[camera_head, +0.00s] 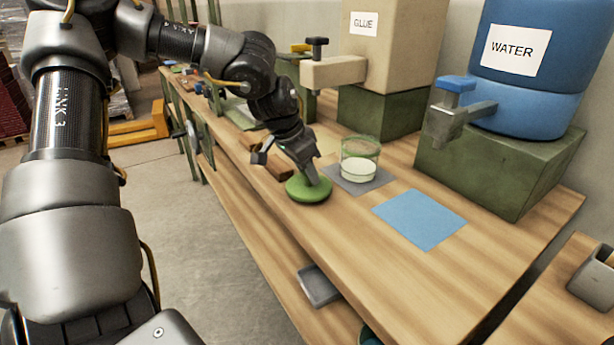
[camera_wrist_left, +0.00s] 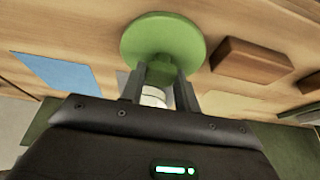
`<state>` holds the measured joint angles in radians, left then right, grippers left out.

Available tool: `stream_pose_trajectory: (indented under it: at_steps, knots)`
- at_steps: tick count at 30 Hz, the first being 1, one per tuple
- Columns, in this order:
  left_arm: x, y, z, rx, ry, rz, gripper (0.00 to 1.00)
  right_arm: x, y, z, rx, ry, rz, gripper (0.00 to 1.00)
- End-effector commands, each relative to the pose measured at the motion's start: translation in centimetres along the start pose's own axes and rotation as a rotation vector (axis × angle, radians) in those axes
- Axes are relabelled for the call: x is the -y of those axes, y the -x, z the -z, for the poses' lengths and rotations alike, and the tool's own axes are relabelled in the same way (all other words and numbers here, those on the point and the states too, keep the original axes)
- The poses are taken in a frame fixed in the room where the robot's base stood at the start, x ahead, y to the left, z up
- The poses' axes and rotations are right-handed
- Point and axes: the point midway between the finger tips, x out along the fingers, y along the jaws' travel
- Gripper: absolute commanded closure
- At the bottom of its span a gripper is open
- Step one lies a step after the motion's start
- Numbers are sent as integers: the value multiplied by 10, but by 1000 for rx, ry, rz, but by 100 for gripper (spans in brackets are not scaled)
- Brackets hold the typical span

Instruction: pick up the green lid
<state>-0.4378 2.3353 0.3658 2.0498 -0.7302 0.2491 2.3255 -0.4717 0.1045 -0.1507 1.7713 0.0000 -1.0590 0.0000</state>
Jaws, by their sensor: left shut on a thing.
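The green lid (camera_head: 309,189) is a round disc at the left edge of the wooden bench in the head view. It also shows at the top of the left wrist view (camera_wrist_left: 163,38). My left gripper (camera_head: 312,178) points down onto the lid, its fingers closed on the middle of its top. My right gripper is not in view.
A glass jar with pale contents (camera_head: 359,160) stands on a grey mat (camera_head: 374,183), right of the lid. A blue mat (camera_head: 420,219) lies nearer. Behind are the glue dispenser (camera_head: 372,60) and water dispenser (camera_head: 520,75) on green stands. A brown block (camera_wrist_left: 250,60) lies beside the lid.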

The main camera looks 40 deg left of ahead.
Motion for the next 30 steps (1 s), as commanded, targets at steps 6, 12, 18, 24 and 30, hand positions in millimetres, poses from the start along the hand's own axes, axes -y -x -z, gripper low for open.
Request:
stream_pose_trajectory:
  at_steps: [6, 12, 18, 24, 30]
  knots:
    - [0, 43, 19, -7, -2, 4, 90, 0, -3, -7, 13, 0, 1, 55]
    - [0, 93, 39, -5, 0, 4, 90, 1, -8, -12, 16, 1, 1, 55]
    - [0, 132, 55, -4, 0, 3, 90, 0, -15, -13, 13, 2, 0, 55]
    - [0, 150, 62, 0, 0, 1, 90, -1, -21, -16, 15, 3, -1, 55]
    - [0, 154, 64, 0, 0, 1, 90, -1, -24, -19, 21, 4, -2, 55]
